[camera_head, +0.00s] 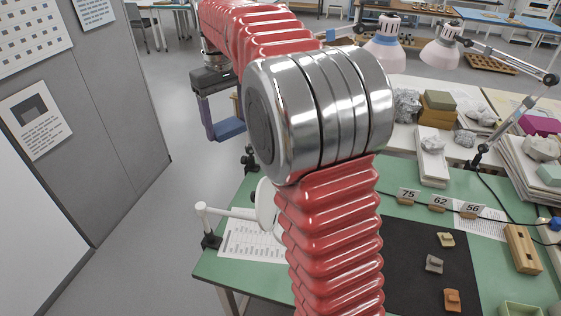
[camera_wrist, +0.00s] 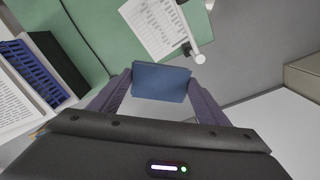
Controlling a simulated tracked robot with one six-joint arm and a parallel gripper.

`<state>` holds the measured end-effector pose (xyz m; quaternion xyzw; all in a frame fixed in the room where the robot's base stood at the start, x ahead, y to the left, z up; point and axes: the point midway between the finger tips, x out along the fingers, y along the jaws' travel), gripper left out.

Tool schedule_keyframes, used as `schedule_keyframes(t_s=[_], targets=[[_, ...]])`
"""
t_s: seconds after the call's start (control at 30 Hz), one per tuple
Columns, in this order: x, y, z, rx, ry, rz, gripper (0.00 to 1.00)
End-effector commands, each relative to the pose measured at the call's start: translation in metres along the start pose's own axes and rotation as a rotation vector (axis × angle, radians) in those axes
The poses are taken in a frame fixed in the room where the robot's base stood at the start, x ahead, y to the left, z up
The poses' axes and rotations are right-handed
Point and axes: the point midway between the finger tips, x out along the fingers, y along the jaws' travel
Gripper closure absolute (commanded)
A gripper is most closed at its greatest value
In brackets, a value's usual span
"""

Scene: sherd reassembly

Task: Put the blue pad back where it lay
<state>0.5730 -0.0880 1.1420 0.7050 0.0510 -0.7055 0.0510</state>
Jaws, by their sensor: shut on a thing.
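The blue pad (camera_head: 229,128) is held between the two fingers of my gripper (camera_head: 222,118). In the head view my gripper hangs in the air beyond the green table's far left corner, partly behind my red arm. In the wrist view the pad (camera_wrist: 160,83) spans the gap between the purple-grey fingertips (camera_wrist: 160,76), with its broad face towards the camera. My gripper is shut on it. The pad looks clear of any surface. I cannot pick out the place where it lay.
The green table (camera_head: 225,272) carries a black mat (camera_head: 398,245) with several sherds, number tags (camera_head: 440,202) and a printed sheet (camera_head: 250,243). A white-armed stand (camera_head: 210,225) rises at its left edge. A grey partition (camera_head: 100,110) stands left, with bare floor between.

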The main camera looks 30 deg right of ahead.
Motion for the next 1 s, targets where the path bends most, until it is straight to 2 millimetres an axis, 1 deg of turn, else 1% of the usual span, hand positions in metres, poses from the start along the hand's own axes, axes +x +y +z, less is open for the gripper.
schedule_keyframes(t_s=[0.03, 0.17, 0.2, 0.27, 0.33, 0.4, 0.5, 1.0], targets=[[0.005, -0.008, -0.015, -0.021, -0.003, -0.001, 0.51], [0.021, -0.03, -0.049, -0.072, -0.003, -0.001, 0.51], [0.029, -0.039, -0.059, -0.09, -0.003, -0.001, 0.51], [0.04, -0.052, -0.07, -0.114, -0.003, -0.001, 0.51], [0.052, -0.064, -0.078, -0.135, -0.002, 0.0, 0.51], [0.059, -0.072, -0.082, -0.149, -0.001, 0.0, 0.51], [0.064, -0.077, -0.083, -0.158, 0.001, 0.0, 0.51], [0.064, -0.077, -0.083, -0.157, 0.001, 0.0, 0.51]])
